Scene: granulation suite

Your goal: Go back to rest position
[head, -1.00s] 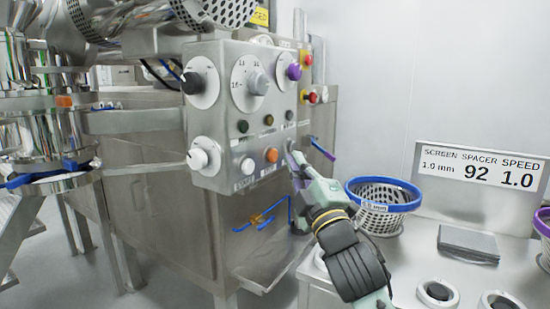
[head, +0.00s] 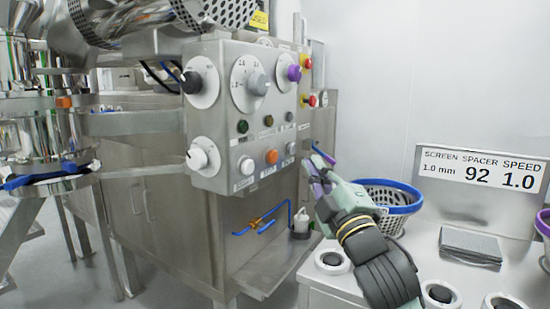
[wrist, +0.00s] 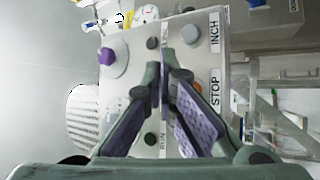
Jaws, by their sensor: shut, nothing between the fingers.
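My gripper (head: 318,172) is in front of the lower right edge of the steel control panel (head: 223,155), a little apart from it in the head view. Its purple-padded fingers come together at the tips and hold nothing. In the wrist view, my gripper (wrist: 163,75) points at the panel face, with labels INCH, STOP and RUN around it.
A blue-rimmed basket (head: 408,205) stands behind my arm on the right-hand bench. A sign (head: 477,180) reads 1.0 mm, 92, 1.0. A grey folded stack (head: 470,245) and several round black-and-white pieces lie on the bench. A steel machine with shiny cylinders (head: 50,130) fills the left.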

